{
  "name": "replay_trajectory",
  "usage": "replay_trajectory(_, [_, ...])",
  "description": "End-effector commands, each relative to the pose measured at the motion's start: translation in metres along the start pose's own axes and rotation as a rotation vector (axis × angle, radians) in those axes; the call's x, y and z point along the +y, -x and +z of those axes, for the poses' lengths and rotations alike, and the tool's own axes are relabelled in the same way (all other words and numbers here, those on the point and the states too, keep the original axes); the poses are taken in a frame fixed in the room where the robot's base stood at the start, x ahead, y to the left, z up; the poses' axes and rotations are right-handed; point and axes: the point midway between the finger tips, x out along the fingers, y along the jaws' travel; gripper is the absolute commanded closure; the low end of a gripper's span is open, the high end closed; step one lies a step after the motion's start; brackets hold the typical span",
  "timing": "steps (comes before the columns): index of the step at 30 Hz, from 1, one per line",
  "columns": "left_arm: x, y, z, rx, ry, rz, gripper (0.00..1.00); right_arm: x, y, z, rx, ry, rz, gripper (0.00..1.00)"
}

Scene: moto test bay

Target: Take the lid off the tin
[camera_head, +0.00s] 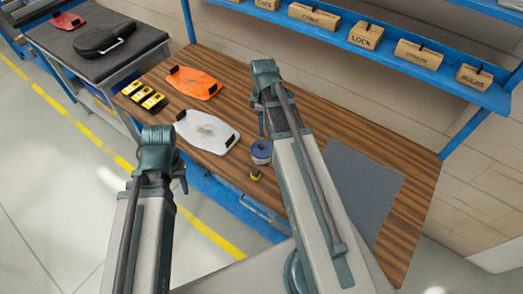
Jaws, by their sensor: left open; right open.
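The lid is too small to make out apart from the body. My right gripper (261,122) is open just behind the tin in the picture, and its arm passes along the tin's right side. I cannot tell whether they touch. My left gripper (181,174) is open and empty, in front of the bench and left of the tin. Its fingers are partly hidden by my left wrist.
A small yellow and black item (255,175) stands just in front of the tin. A white plate (206,131), an orange plate (194,83) and several yellow items (143,95) lie to the left. A grey mat (362,188) lies right. A blue shelf (400,73) with labelled boxes hangs behind.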

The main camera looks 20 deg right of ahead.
Motion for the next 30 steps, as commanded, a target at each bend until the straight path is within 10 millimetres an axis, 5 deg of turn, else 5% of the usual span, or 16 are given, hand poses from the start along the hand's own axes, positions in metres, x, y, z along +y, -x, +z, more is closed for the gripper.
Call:
replay_trajectory(12, [0.006,-0.064,-0.004,0.000,0.002,0.000,0.50,0.000,-0.065,-0.001,0.000,-0.001,0.000,0.37])
replay_trajectory(23, [0.007,-0.071,-0.004,0.000,0.002,0.000,0.50,0.000,-0.071,-0.001,0.000,-0.001,0.000,0.37])
replay_trajectory(30, [0.009,-0.096,-0.006,0.000,0.002,0.000,0.50,0.003,-0.097,-0.005,0.000,-0.001,0.000,0.37])
